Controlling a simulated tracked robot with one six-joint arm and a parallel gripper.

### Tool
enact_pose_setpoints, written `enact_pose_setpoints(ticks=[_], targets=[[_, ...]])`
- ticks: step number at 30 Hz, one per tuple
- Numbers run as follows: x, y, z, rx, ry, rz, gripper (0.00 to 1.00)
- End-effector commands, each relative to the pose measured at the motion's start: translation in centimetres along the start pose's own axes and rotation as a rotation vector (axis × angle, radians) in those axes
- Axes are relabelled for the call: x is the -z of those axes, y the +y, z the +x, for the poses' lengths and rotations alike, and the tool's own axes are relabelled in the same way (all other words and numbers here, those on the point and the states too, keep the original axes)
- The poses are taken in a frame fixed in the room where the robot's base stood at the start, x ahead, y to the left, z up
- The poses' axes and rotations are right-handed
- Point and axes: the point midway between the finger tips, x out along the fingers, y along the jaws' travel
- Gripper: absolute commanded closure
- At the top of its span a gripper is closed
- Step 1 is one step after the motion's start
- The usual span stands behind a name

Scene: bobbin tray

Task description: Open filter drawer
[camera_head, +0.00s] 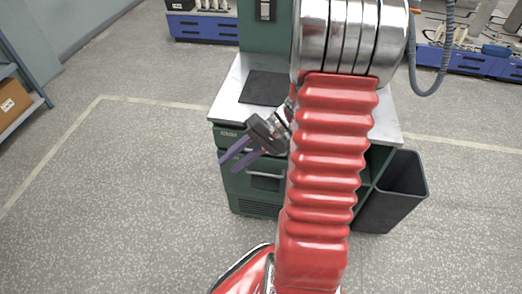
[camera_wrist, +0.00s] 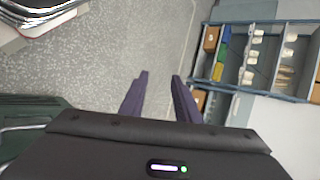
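A green cabinet (camera_head: 240,190) with a pale worktop stands in the middle of the head view, partly hidden behind my red arm. Its front has a panel with a light bar handle (camera_head: 265,175), a narrower panel above it and a vent grille (camera_head: 258,208) below. The front looks flush, and no drawer stands out. Which panel is the filter drawer cannot be read. My gripper (camera_head: 230,167) is in front of the upper left of the cabinet, its purple fingers pointing left and down. They are apart and empty, as the wrist view (camera_wrist: 160,78) also shows.
A black bin (camera_head: 395,190) stands against the cabinet's right side. A dark mat (camera_head: 264,88) lies on the worktop. A shelf unit with boxes (camera_wrist: 255,60) is at the right of the wrist view. The floor left of the cabinet is clear.

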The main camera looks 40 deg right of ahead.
Motion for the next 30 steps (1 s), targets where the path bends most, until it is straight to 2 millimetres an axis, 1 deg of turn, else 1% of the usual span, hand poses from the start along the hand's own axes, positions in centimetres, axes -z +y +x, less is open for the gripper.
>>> enact_pose_setpoints(ticks=[1, 5, 11, 15, 20, 24, 30], targets=[[0.7, 1.0, -0.2, 0.039, 0.015, 0.025, 0.71], [2.4, 3.2, -0.9, 0.138, 0.065, 0.067, 0.71], [4.9, 7.0, -2.2, 0.285, 0.166, 0.127, 0.71], [6.4, 10.2, -3.3, 0.382, 0.254, 0.164, 0.71], [7.8, 14.2, -4.5, 0.486, 0.368, 0.205, 0.71], [8.6, 18.0, -5.6, 0.567, 0.481, 0.24, 0.71], [9.1, 23.4, -7.0, 0.658, 0.645, 0.282, 0.71]])
